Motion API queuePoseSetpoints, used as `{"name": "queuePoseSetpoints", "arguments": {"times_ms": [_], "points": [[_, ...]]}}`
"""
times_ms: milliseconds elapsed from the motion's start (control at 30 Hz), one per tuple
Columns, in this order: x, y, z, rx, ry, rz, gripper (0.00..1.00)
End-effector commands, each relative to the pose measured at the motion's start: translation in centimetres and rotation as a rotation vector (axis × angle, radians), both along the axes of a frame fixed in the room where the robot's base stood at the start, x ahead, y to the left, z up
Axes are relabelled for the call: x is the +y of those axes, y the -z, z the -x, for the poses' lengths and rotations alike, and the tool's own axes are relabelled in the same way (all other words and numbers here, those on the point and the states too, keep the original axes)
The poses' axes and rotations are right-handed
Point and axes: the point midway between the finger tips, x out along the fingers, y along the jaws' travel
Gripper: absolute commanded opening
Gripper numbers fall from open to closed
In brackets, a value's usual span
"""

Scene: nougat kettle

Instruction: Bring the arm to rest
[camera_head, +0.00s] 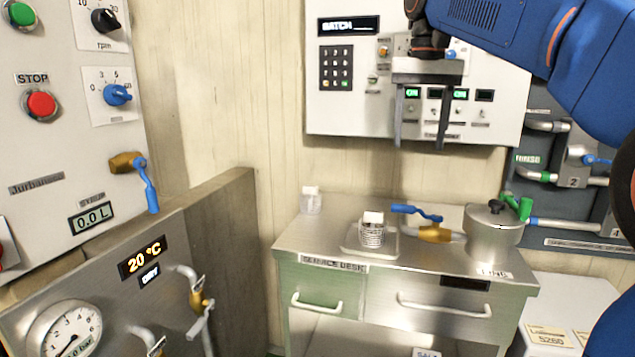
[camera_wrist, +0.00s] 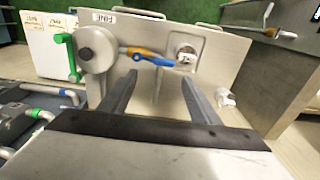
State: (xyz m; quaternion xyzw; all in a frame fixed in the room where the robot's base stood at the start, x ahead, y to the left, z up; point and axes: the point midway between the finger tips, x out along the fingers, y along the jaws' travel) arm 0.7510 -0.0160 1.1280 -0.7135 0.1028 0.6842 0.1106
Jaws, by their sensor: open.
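My gripper (camera_head: 420,140) hangs from my blue arm at the upper right of the head view, in front of the white wall panel. Its two fingers point down, spread apart, with nothing between them. In the wrist view, the gripper (camera_wrist: 160,88) shows two grey fingers apart over the steel service desk. The arm is raised, and the fingertips are clear of the desk top and the things on it.
The service desk (camera_head: 340,228) carries a lidded pot (camera_head: 493,235), a blue-handled valve (camera_head: 432,232), a tray with a small coiled item (camera_head: 372,232) and a white-topped jar (camera_head: 311,203). A control panel (camera_head: 60,130) stands at left. Pipes run at right.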

Motion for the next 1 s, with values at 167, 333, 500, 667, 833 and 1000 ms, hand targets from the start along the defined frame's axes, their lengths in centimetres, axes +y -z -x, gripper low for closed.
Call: {"name": "queuePoseSetpoints", "arguments": {"times_ms": [167, 333, 500, 667, 833, 1000], "points": [[-1.2, 3.6, 3.8, -0.055, -0.043, -0.001, 0.57], [-2.2, 7.8, 7.5, -0.109, -0.088, 0.002, 0.57], [-3.1, 12.8, 11.3, -0.164, -0.133, 0.01, 0.57], [-3.9, 18.0, 15.0, -0.217, -0.174, 0.021, 0.57], [-4.5, 24.1, 19.0, -0.272, -0.218, 0.035, 0.57], [-5.0, 30.4, 22.7, -0.321, -0.258, 0.053, 0.57]]}}
